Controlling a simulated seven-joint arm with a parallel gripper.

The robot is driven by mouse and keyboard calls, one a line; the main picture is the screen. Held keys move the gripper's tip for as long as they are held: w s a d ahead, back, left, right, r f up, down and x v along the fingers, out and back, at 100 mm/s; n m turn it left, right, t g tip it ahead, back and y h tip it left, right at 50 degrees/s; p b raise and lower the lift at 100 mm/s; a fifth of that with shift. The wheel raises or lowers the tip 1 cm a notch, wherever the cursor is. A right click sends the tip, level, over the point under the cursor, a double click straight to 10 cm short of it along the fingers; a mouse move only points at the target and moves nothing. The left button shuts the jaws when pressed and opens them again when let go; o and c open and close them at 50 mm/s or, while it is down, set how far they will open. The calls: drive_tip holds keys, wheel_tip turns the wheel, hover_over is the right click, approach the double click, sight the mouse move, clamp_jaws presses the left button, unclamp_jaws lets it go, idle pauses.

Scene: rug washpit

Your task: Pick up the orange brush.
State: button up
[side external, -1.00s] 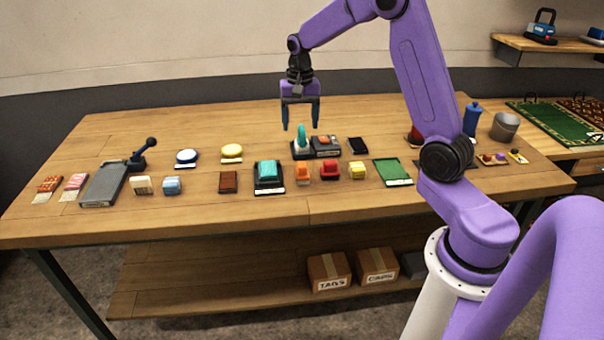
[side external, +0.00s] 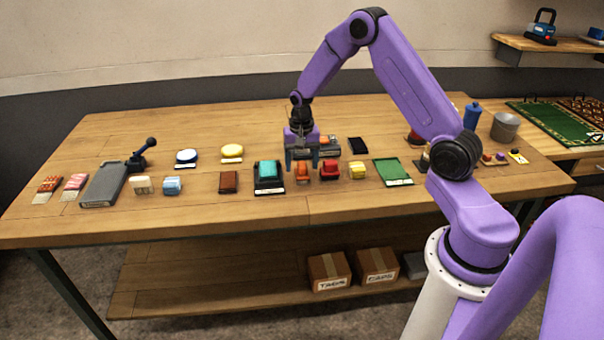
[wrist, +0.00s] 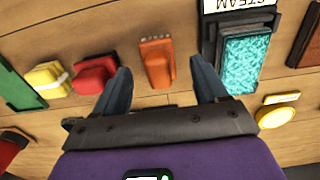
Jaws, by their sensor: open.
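The orange brush (wrist: 156,62) lies on the wooden table, and it shows between my two fingers in the wrist view. In the side view the orange brush (side external: 303,174) is in the row of small items, between the teal block and the red brush, partly hidden by my gripper. My gripper (side external: 302,160) points down just over it with its jaws open. In the wrist view my gripper (wrist: 160,82) has one finger on each side of the brush, apart from it. Whether the fingertips are down at brush height is hard to tell.
The teal block (wrist: 243,60) in its dark tray stands close on one side. The red brush (wrist: 95,75) stands close on the other, with the yellow brush (side external: 357,170) beyond it. A green pad (side external: 392,172) lies farther right. The front table strip is clear.

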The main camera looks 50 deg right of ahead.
sight(302, 164)
drive_tip(key=shift+f, duration=1.6)
drive_tip(key=c, duration=1.2)
drive_tip(key=shift+r, duration=0.15)
drive_tip(key=shift+d+r, duration=0.1)
drive_tip(key=shift+r, duration=0.5)
drive_tip(key=s+a+r, duration=0.1)
drive_tip(key=s+r, duration=0.3)
drive_tip(key=s+a+r, duration=0.1)
drive_tip(key=s+r, duration=0.2)
drive_tip(key=s, duration=0.2)
drive_tip(key=s+a+r, duration=0.2)
drive_tip(key=s+r, duration=0.2)
drive_tip(key=shift+s+r, duration=0.25)
drive_tip(key=shift+r, duration=0.05)
